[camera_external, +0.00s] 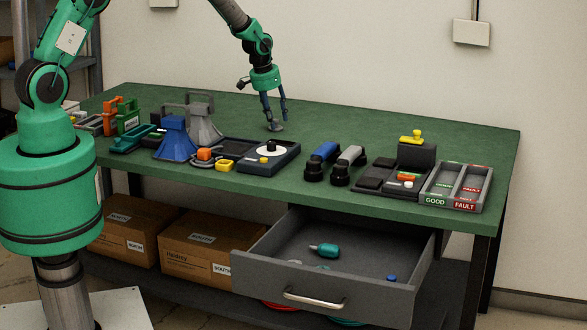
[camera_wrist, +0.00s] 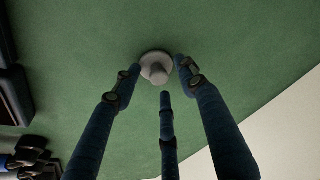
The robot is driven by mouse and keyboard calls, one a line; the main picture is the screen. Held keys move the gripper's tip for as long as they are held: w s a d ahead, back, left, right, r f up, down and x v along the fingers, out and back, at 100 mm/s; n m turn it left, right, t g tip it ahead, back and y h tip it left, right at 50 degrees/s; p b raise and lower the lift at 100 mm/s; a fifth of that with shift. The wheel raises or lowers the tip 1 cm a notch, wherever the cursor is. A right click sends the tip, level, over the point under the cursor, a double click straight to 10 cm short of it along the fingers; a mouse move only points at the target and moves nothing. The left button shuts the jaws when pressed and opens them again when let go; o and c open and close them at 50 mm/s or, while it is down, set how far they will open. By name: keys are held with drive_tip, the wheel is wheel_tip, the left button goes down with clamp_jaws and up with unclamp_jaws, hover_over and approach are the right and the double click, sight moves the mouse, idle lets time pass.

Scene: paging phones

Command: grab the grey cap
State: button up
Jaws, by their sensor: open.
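The grey cap (camera_wrist: 156,67) is a small round piece with a knob on top, lying on the green table top. In the external view the cap (camera_external: 276,127) shows as a small grey disc at the tips of my gripper (camera_external: 273,120). In the wrist view my gripper (camera_wrist: 157,77) has three dark blue fingers spread around the near side of the cap. The two outer fingertips are on either side of it, and the third is just below it. The fingers are open and hold nothing. Whether a fingertip touches the cap I cannot tell.
A dark device with a round dial (camera_external: 268,157) stands in front of the cap. Grey (camera_external: 204,130) and blue (camera_external: 175,140) cone-shaped pieces stand to the left. Blue (camera_external: 322,160) and grey (camera_external: 347,164) handsets lie to the right. The drawer (camera_external: 330,292) is open. The table's back right is clear.

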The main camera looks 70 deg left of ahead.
sight(275, 120)
drive_tip(key=c, duration=1)
drive_tip(key=shift+r, duration=0.15)
drive_tip(key=shift+r, duration=0.6)
wheel_tip(275, 120, up, 2)
drive_tip(key=shift+r+p, duration=0.15)
drive_tip(key=shift+p, duration=0.3)
drive_tip(key=s+d, duration=0.2)
drive_tip(key=s, duration=0.3)
drive_tip(key=s+d+p, duration=0.1)
drive_tip(key=s+d, duration=0.1)
drive_tip(key=s, duration=0.3)
drive_tip(key=s+d+r, duration=0.1)
drive_tip(key=s, duration=0.4)
drive_tip(key=shift+d+r, duration=0.1)
drive_tip(key=shift+d, duration=0.3)
